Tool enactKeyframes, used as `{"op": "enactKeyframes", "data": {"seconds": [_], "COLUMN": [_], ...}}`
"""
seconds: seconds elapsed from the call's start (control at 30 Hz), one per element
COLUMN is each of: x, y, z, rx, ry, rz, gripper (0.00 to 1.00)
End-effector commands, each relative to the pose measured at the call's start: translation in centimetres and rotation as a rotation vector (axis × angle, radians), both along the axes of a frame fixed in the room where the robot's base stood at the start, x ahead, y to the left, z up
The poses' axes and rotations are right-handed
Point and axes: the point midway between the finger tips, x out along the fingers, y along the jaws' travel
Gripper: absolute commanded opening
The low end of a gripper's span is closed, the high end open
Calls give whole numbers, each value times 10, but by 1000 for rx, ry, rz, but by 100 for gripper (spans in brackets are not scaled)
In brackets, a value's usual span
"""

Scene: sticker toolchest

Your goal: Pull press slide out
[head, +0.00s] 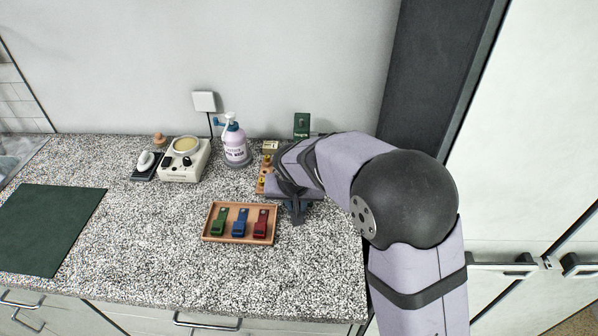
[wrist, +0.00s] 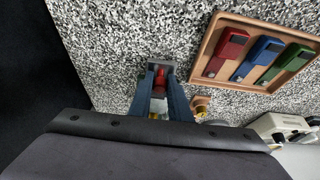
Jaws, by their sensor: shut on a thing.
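My gripper (head: 296,208) is low over the counter, to the right of the wooden tray. In the wrist view its two blue-grey fingers (wrist: 161,88) are closed around a small red piece (wrist: 159,79), with a grey part around the tips. The red piece seems to belong to the press slide, but I cannot tell how far out the slide is. The press itself is mostly hidden behind my arm and wrist. A wooden part with brass-coloured knobs (head: 266,180) shows just left of my arm.
The wooden tray (head: 207,237) holds green, blue and red clip-like tools. A white device with a round cream top (head: 184,172), a lilac pump bottle (head: 236,150) and a dark green card (head: 301,125) stand behind. A green mat (head: 45,225) lies left. The front counter is clear.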

Motion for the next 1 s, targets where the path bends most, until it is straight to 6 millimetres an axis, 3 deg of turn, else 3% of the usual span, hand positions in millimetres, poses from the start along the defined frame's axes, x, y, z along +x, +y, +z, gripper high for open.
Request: {"op": "enactKeyframes", "data": {"seconds": [1.0], "x": [-36], "y": [1], "z": [0], "rx": [1], "ry": [-1], "rz": [1], "gripper": [4]}}
